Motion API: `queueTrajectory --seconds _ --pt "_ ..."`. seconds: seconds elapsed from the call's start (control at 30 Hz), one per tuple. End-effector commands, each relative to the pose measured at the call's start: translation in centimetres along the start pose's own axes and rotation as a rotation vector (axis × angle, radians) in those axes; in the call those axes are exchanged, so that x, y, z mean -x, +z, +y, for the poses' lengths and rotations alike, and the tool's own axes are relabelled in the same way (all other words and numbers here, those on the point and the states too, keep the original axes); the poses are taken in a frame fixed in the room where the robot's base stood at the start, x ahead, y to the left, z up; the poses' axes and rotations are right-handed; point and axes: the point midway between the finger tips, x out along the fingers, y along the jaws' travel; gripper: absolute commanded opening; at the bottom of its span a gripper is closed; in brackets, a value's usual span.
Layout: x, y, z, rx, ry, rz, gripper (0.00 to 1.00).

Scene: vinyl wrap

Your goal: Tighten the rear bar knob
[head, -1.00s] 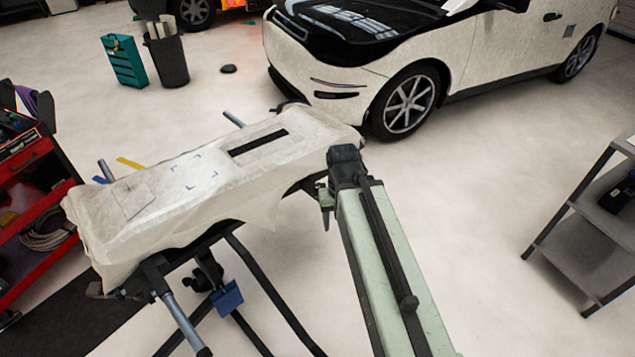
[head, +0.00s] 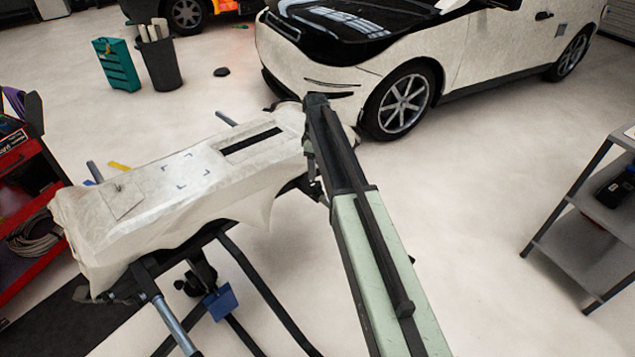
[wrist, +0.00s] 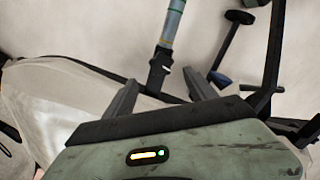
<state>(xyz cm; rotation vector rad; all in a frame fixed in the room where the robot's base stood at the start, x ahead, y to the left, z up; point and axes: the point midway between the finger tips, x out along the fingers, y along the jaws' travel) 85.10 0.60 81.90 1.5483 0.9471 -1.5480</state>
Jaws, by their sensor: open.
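A work stand (head: 165,207) with a cream wrapped panel over it stands left of my arm in the head view. Blue-grey bars stick out from it, one at the near side (head: 172,322) and one at the far side (head: 226,118). In the wrist view my gripper (wrist: 163,95) is open and empty. A bar (wrist: 173,25) with a black holder (wrist: 158,72) shows between its fingers in the picture; I cannot tell if they touch. I cannot make out for sure which part is the rear bar knob. In the head view the fingers are mostly hidden by my arm.
A white car (head: 400,60) stands behind the stand, its front wheel (head: 402,103) close to the stand's far end. A red tool cart (head: 28,225) is at the left and a grey shelf (head: 590,250) at the right. The floor (head: 480,220) between arm and shelf is clear.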

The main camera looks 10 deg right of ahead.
Motion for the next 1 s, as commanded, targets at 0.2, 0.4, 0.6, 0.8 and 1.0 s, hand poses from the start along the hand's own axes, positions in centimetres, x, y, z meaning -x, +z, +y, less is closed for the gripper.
queueTrajectory --seconds 0.2,0.4,0.6,0.8,1.0 --pt "-4.0 0.0 0.0 -0.001 0.0 0.0 0.65" --pt "-7.0 -0.1 -0.1 -0.001 0.0 0.0 0.65" --pt "-7.3 -0.1 -0.1 0.0 0.0 0.0 0.65" --pt "-7.2 -0.1 -0.1 0.0 0.0 0.0 0.48" --pt "-7.2 -0.1 0.0 0.0 0.002 0.0 0.03"
